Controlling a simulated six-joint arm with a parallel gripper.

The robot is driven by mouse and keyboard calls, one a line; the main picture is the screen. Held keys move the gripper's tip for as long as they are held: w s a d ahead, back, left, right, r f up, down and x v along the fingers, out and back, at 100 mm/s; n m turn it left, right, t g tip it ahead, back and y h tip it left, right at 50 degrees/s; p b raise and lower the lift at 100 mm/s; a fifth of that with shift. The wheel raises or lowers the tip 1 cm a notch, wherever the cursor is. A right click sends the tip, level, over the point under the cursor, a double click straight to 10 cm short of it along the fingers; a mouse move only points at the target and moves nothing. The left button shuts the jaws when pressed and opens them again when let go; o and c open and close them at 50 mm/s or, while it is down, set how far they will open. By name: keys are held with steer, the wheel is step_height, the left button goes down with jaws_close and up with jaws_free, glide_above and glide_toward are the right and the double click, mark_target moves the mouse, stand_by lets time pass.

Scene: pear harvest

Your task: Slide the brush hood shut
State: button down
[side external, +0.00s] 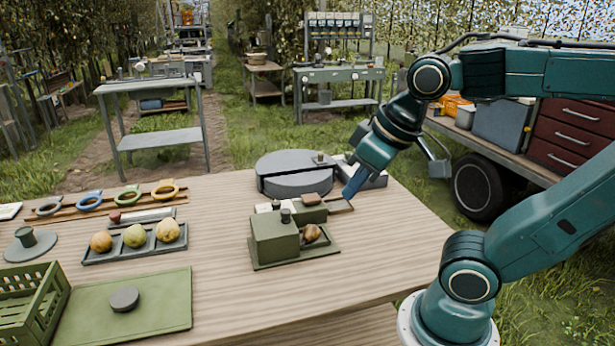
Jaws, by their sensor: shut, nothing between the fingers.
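The brush hood is probably the green box (274,238) with a dark knob on top, at the left of a green base plate (325,250) on the table. A brownish pear (311,233) sits uncovered just right of the box. Behind it are a low green block with a brown piece (312,199) on top and a thin frame at its right end. My gripper (352,192) points down, blue fingertips together and empty, close to that frame's right end. I cannot tell whether they touch. It is to the right of and behind the box and pear.
A grey round turntable-like disc (299,181) stands behind, with a grey tray beside it. At left are a tray of three fruits (135,248), colored rings on a rack (125,197), a green crate (30,305) and a green mat (160,305). The front right tabletop is clear.

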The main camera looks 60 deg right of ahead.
steer(key=w+d+f+m+g+h, duration=0.1)
steer(key=w+d+m+g+h, duration=0.2)
steer(key=w, duration=1.3)
steer(key=w+d+f+m+g+h, duration=0.2)
steer(key=w+f+m+h, duration=0.1)
steer(key=w+f, duration=0.9)
steer(key=shift+w+d+m+h, duration=0.3)
steer(key=shift+m+h, duration=0.1)
steer(key=shift+m, duration=0.5)
steer(key=shift+d+f, duration=0.1)
steer(key=shift+f, duration=0.05)
glide_above(274, 227)
steer(key=w+a, duration=0.2)
steer(key=a, duration=0.1)
step_height(274, 227, down, 8)
steer(key=shift+w+d+f, duration=0.1)
steer(key=shift+d+f, duration=0.05)
steer(key=shift+s+d, duration=0.65)
steer(key=shift+d, duration=0.15)
steer(key=shift+s+d+f, duration=0.1)
steer(key=shift+s+d, duration=0.35)
steer(key=shift+d, duration=0.2)
